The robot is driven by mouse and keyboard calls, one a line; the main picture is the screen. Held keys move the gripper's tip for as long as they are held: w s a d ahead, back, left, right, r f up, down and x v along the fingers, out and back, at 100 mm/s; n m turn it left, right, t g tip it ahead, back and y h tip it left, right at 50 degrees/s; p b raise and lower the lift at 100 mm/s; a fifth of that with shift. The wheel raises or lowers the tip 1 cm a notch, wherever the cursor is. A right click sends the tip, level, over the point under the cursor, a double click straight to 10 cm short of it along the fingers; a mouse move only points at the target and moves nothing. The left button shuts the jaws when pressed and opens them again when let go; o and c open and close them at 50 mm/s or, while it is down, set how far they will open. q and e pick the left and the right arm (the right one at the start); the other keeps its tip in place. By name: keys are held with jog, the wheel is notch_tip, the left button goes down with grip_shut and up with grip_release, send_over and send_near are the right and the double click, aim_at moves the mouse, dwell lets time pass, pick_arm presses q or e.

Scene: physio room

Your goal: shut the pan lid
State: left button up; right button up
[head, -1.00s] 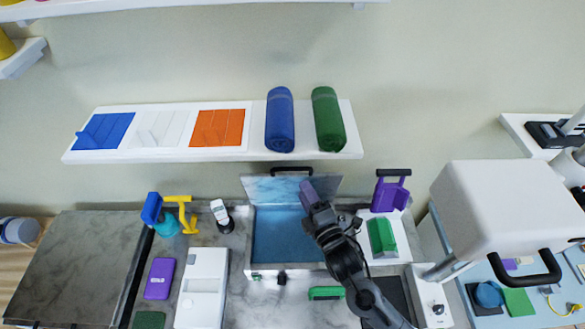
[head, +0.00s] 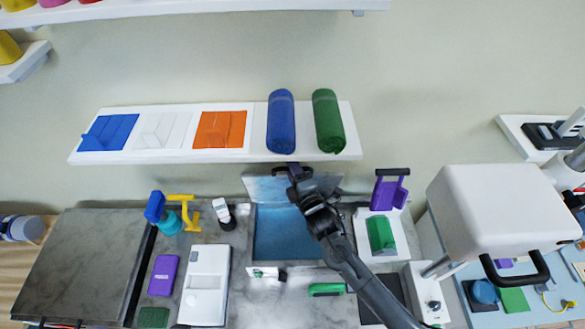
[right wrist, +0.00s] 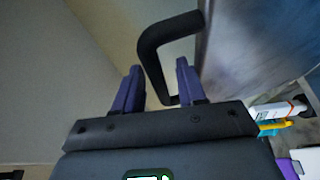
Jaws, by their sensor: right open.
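The pan (head: 270,238) is a white-rimmed box with a blue inside, set in the grey counter. Its lid (head: 262,188) stands raised at the back, with a black bar handle along its top edge. My right gripper (head: 292,170) is at that handle in the head view and covers much of it. In the right wrist view the black lid handle (right wrist: 152,50) reaches down between the two purple fingers of the open gripper (right wrist: 158,85). Whether a finger touches the handle I cannot tell. My left gripper is not in view.
A shelf (head: 362,148) with a blue roll (head: 281,122) and a green roll (head: 328,120) hangs just above the lid. A spray bottle (head: 172,222) and white device (head: 205,285) stand left.

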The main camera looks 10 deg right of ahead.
grip_shut()
jog(key=s+f+n+t+y+b, duration=0.1)
jog(key=s+f+t+b, duration=0.1)
jog(key=s+f+b, duration=0.2)
jog(key=s+a+f+n+t+y+b, duration=0.1)
jog(key=s+f+b, duration=0.3)
jog(key=s, duration=0.6)
jog(key=shift+s+n+t+y+b, duration=0.35)
jog(key=shift+t+b, duration=0.35)
jog(key=shift+b, duration=0.55)
jog(key=shift+f, duration=0.1)
